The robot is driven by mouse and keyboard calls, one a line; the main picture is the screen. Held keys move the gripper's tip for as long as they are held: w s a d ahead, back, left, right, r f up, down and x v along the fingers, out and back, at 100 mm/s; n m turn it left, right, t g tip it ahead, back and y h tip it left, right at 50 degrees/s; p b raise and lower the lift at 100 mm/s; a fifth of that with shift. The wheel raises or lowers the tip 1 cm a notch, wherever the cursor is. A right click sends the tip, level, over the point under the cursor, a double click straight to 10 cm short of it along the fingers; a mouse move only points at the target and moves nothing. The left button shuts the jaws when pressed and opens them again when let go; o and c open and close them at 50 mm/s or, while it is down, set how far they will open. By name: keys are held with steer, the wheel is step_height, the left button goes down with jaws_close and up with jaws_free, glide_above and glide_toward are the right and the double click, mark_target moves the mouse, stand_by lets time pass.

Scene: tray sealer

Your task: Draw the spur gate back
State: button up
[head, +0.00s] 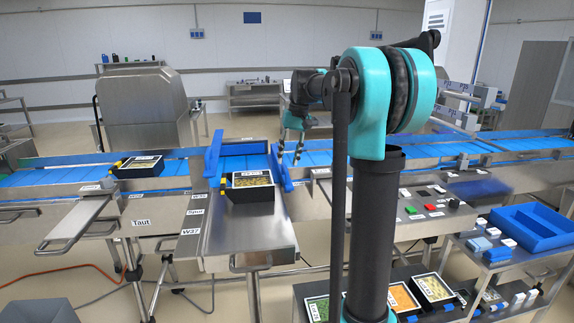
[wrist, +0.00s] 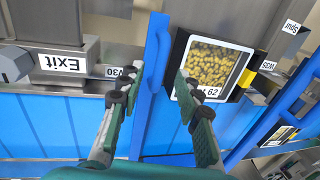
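A blue bar (head: 281,170) stands at the right side of the spur mouth; I take it for the spur gate, though I read no label on it. In the wrist view this bar (wrist: 153,95) runs upright with a raised blue handle near its top. My gripper (head: 288,154) is open over the bar. In the wrist view my gripper (wrist: 150,86) has one finger on each side of the bar, and nothing is held. I cannot tell whether the fingers touch the handle.
A black tray of yellow food (head: 252,187) sits beside the bar at the spur's mouth, close to one finger. Another blue wall (head: 213,153) stands left of it. A second tray (head: 140,167) is on the blue belt at left. The steel spur table (head: 250,235) is clear in front.

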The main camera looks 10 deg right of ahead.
steer(key=shift+a+f, duration=0.15)
steer(key=shift+f, duration=0.6)
steer(key=shift+a+f, duration=0.15)
steer(key=shift+f, duration=0.55)
jaws_close()
